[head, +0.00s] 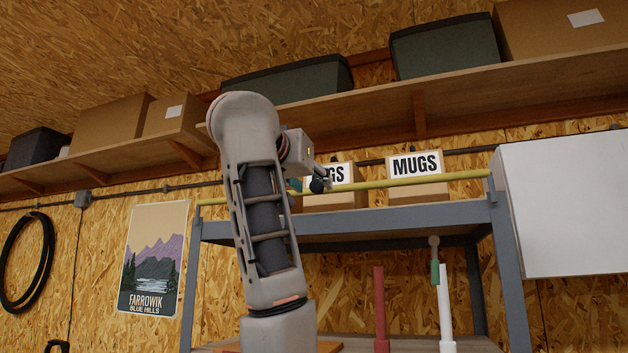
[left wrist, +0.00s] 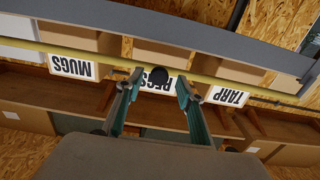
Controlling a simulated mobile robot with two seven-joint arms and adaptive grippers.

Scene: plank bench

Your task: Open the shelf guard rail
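The yellow guard rail (head: 400,182) runs across the front of the grey shelf (head: 400,222), in front of the labelled boxes. A dark round knob (head: 317,186) sits on it near my left gripper (head: 308,184). In the left wrist view the rail (left wrist: 80,54) crosses at a slant, and the black knob (left wrist: 156,79) shows between the two teal fingertips of my left gripper (left wrist: 159,76). The fingers are apart, with a gap on each side of the knob; whether they touch the rail I cannot tell. My forearm hides the rail's left part in the head view. My right gripper is not in view.
Behind the rail stand a MUGS box (head: 418,192) and a PEGS box (head: 345,202); a TARP label (left wrist: 228,96) shows in the left wrist view. A red post (head: 380,310) and a white post (head: 444,310) stand below. A higher wooden shelf (head: 470,87) carries bins.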

